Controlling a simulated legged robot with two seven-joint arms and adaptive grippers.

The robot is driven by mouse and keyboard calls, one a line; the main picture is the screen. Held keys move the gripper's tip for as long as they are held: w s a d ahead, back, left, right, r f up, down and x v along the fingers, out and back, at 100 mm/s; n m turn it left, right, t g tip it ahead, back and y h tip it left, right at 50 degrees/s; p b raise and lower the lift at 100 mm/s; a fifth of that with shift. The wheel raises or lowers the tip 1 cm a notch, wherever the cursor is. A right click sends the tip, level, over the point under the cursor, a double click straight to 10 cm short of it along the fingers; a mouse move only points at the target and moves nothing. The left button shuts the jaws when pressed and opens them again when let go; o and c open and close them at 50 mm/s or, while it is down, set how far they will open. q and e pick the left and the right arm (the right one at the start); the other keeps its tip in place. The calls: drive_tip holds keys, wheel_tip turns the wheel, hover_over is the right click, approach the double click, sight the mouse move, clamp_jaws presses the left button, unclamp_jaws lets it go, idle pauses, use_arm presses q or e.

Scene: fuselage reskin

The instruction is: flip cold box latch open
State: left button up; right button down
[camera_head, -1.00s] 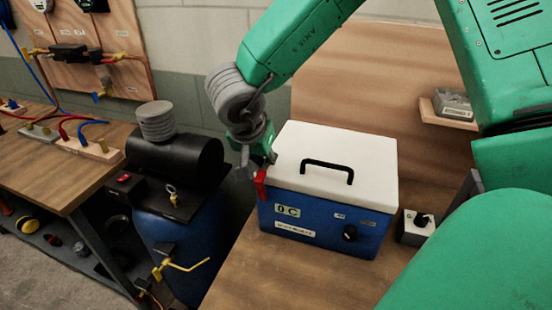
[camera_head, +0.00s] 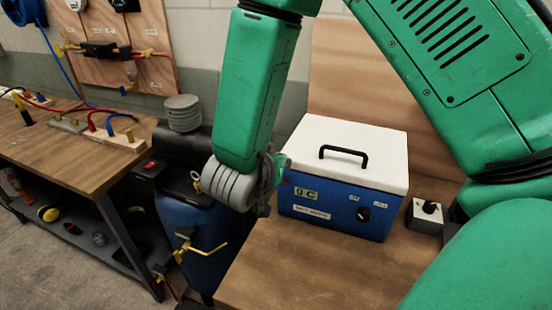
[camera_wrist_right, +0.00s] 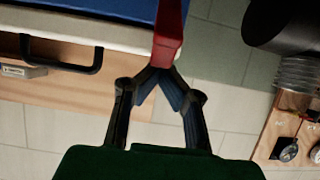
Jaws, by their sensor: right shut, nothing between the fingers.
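The cold box (camera_head: 330,200) has a blue body and a white lid (camera_head: 350,140) with a black handle; the lid looks closed. It also shows upside down in the right wrist view (camera_wrist_right: 100,12). The red latch (camera_wrist_right: 171,30) is at the box's edge in the right wrist view; in the head view my wrist mostly hides it. My right gripper (camera_wrist_right: 160,78) is shut and empty, its fingertips close beside the latch's end; I cannot tell if they touch. In the head view it is largely hidden behind my wrist at the box's left side. My left gripper is not in view.
A small switch box (camera_head: 425,215) stands right of the cold box on the wooden table (camera_head: 290,275). A blue tank (camera_head: 185,235) with yellow valve handles stands close at left. A workbench (camera_head: 85,170) with hoses is further left. The tabletop front is clear.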

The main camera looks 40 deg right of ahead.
drive_tip(key=shift+w+d+f, duration=0.2)
drive_tip(key=shift+d, duration=0.05)
drive_tip(key=shift+w+d, duration=0.2)
drive_tip(key=shift+w+d+r+p, duration=0.1)
drive_tip(key=shift+d+r+p, duration=0.15)
drive_tip(key=shift+p, duration=0.2)
drive_tip(key=d+r+p, duration=0.1)
drive_tip(key=w+r+p, duration=0.1)
drive_tip(key=r+p, duration=0.1)
drive_tip(key=shift+w+d, duration=0.1)
drive_tip(key=shift+d, duration=0.3)
drive_tip(key=f+b+v, duration=0.1)
drive_tip(key=v, duration=0.9)
drive_tip(key=shift+a, duration=0.25)
drive_tip(key=shift+d+f, duration=0.1)
drive_tip(key=shift+d, duration=0.1)
drive_tip(key=shift+a, duration=0.3)
